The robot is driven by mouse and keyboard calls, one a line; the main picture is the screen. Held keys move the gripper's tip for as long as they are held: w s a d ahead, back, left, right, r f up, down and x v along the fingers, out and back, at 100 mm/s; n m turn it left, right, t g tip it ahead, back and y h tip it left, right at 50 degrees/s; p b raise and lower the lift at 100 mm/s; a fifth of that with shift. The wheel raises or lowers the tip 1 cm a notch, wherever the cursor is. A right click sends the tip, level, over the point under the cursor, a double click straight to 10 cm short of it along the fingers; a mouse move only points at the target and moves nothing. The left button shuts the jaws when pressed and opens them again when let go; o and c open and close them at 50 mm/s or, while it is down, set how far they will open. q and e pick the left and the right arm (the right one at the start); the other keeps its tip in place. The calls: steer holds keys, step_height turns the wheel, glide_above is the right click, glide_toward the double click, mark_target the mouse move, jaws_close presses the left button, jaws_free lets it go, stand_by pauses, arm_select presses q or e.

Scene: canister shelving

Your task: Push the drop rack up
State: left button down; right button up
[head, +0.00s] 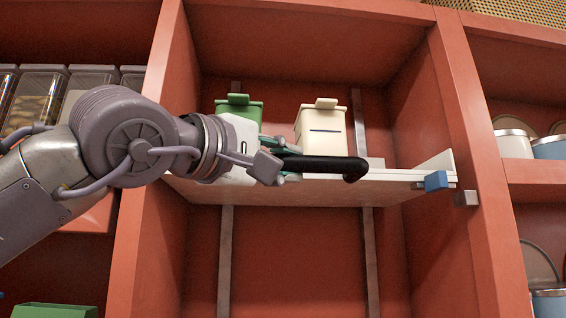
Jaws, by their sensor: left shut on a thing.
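The drop rack (385,192) is a pale shelf inside a red-brown cabinet bay, roughly level, with a blue tab (436,181) at its right front corner. A black bar handle (330,167) runs along its front and bends at the right end. My left gripper (283,166) comes in from the left and is shut on the left part of the handle. The wrist and fingers hide the handle's left end and part of the rack's front. My right gripper is not in view.
A green-lidded canister (240,108) and a cream canister (320,129) stand on the rack. Vertical grey rails (371,250) run down the bay's back. The space below the rack looks clear. Cabinet walls (470,130) flank it; clear jars (38,98) stand left.

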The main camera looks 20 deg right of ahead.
arm_select(q)
steer(key=c, duration=1.2)
jaws_free()
steer(key=shift+a+r, duration=0.2)
steer(key=shift+r, duration=0.35)
steer(key=shift+o, duration=1.2)
steer(key=shift+d+f, duration=0.1)
steer(key=shift+d, duration=0.05)
steer(key=shift+f, duration=0.1)
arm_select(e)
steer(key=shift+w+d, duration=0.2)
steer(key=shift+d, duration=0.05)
arm_select(q)
steer(key=shift+f, duration=0.1)
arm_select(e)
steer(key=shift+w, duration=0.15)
arm_select(q)
steer(key=v, duration=1.2)
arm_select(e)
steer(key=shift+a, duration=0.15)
